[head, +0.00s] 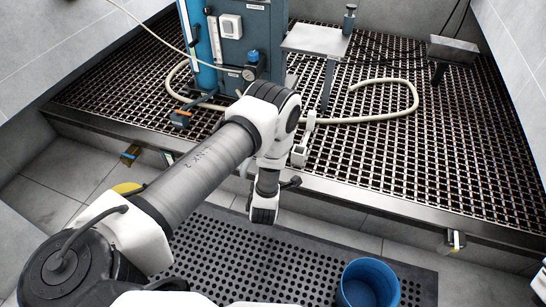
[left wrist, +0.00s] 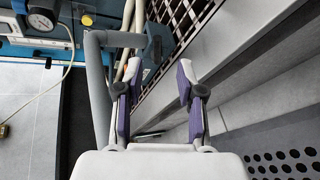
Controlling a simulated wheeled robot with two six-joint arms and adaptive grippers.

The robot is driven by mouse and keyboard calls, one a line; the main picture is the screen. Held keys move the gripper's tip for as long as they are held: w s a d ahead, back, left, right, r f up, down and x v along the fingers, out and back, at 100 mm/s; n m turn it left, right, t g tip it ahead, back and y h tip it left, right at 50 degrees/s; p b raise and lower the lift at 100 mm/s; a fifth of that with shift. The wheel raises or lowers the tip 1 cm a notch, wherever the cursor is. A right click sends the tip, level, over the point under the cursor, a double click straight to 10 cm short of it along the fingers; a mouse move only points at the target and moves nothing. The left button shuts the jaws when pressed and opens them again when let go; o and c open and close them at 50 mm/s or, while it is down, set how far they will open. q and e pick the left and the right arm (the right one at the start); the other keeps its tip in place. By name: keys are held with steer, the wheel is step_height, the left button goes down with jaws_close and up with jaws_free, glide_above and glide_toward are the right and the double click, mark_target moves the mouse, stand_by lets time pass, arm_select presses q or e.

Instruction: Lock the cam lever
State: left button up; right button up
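No part is clearly recognisable as the cam lever. A blue upright machine (head: 262,48) stands on the grating, and a small orange-and-dark fitting (head: 182,117) is at its lower left. In the left wrist view a thick grey bent pipe (left wrist: 98,85) runs beside the left finger, and a small orange spot (left wrist: 146,73) shows beyond the fingers. My left gripper (left wrist: 155,88) is open with its two purple-padded fingers apart and nothing visibly held. My right gripper is not in view.
A raised metal grating (head: 440,140) has a steel front edge. A pale hose (head: 400,82) loops across it. A small grey table (head: 316,40) stands beside the machine. A blue bucket (head: 369,290) stands on a black perforated mat (head: 240,270). Tiled walls flank the grating.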

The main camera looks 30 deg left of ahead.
arm_select(q)
steer(key=b+x, duration=0.3)
steer(key=x, duration=0.4)
steer(key=shift+b, duration=0.3)
steer(key=shift+w+a, duration=0.3)
steer(key=shift+w, duration=0.15)
steer(key=shift+r, duration=0.1)
jaws_close()
